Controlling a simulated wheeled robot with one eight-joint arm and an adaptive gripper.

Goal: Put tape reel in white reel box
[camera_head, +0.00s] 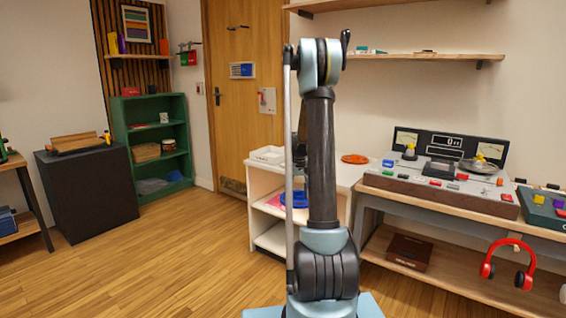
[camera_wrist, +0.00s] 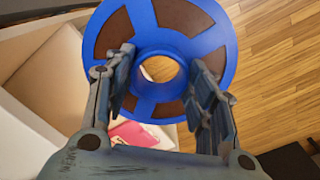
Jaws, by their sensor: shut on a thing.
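The tape reel (camera_wrist: 226,48) is blue with dark brown between its spokes and a round hole in the middle. In the wrist view my gripper (camera_wrist: 163,80) is shut on it, with a finger on each side of the hub. In the head view the blue reel (camera_head: 297,199) shows beside the white shelf unit, partly behind my arm, which hides my gripper there. A white open box (camera_head: 268,154), apparently the reel box, stands on top of the shelf unit at the left, apart from the reel.
The white shelf unit (camera_head: 262,182) has an orange disc (camera_head: 355,158) on its top. A pink item (camera_wrist: 134,133) lies below the reel. A workbench with a console (camera_head: 440,182) stands at the right. The wooden floor (camera_head: 170,255) at the left is clear.

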